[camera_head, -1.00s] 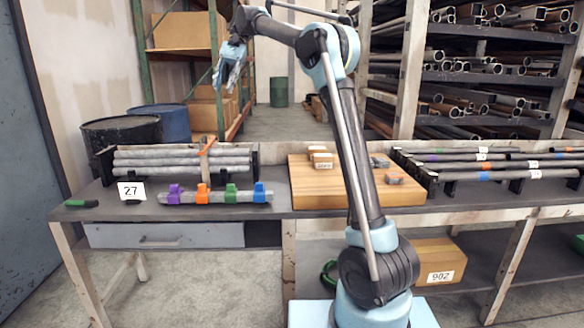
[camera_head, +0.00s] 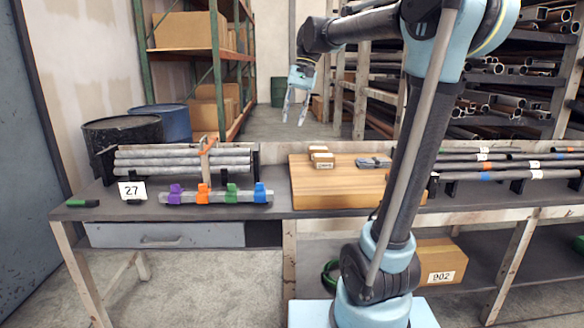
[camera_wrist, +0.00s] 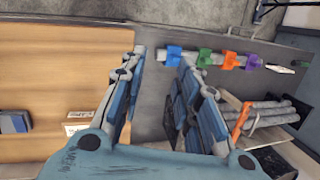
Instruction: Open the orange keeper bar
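The orange keeper bar (camera_head: 207,146) stands across a rack of grey pipes (camera_head: 180,161) on the left of the bench. It also shows in the wrist view (camera_wrist: 240,120), at the lower right, over the pipes. It looks upright in front of the pipes, with its upper end bent at the top; how it is fastened is too small to tell. My gripper (camera_head: 295,108) hangs in the air above the bench, fingers down, to the right of and higher than the bar. In the wrist view its two blue fingers (camera_wrist: 153,105) are spread with nothing between them.
A pipe with purple, orange, green and blue clamps (camera_head: 216,196) lies in front of the rack. A wooden board (camera_head: 330,195) with small boxes is at the middle. A "27" card (camera_head: 131,190) stands front left. More pipes (camera_head: 510,165) lie at right.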

